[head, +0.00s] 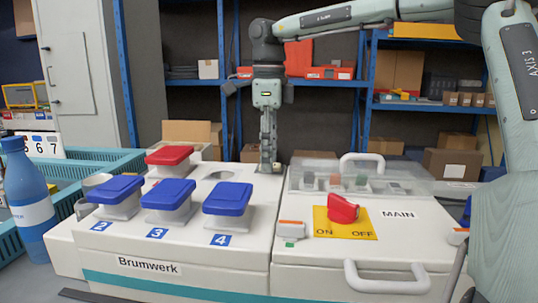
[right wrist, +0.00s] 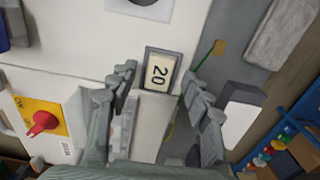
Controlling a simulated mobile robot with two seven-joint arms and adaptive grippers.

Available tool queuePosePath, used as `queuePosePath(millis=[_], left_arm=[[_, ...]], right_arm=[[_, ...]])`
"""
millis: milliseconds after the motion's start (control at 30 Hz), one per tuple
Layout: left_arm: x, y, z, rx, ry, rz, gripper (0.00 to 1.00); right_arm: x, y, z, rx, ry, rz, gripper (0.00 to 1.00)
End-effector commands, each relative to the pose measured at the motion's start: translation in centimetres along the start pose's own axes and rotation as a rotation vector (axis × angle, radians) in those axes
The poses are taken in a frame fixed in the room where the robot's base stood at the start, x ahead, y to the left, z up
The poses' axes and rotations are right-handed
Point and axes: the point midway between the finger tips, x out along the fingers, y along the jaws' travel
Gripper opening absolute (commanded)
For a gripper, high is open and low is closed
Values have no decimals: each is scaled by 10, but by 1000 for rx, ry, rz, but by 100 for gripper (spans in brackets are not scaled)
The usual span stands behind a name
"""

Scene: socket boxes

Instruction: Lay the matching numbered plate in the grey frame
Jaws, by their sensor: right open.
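My right gripper (head: 268,166) points down behind the white cabinet top in the head view. In the right wrist view its two fingers (right wrist: 159,82) are spread apart with nothing held between them. A small grey frame (right wrist: 148,67) with a cream numbered plate (right wrist: 161,72) inside it, reading 20, lies just beyond and between the fingertips. The number reads sideways. The frame and plate are hidden in the head view. My left gripper is in neither view.
Blue-lidded socket boxes (head: 168,194) marked 2, 3 and 4 and a red-lidded one (head: 169,155) stand on the cabinet (head: 245,264). A red switch (head: 343,209) and a clear cover (head: 425,178) are at right. A blue bottle (head: 28,203) stands left.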

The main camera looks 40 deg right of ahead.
Motion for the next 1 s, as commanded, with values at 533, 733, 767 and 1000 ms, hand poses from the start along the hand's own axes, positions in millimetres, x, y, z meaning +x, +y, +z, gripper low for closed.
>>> queuePosePath(millis=[533, 733, 767, 1000], left_arm=[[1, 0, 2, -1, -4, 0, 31], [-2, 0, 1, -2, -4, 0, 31], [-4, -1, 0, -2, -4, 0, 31], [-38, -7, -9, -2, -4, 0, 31]], right_arm=[[-100, 0, 0, 2, -1, -3, 49], [-118, 0, 0, 0, -1, 0, 49], [-121, 0, 0, -1, -1, 0, 49], [-151, 0, 0, -1, -1, 1, 49]])
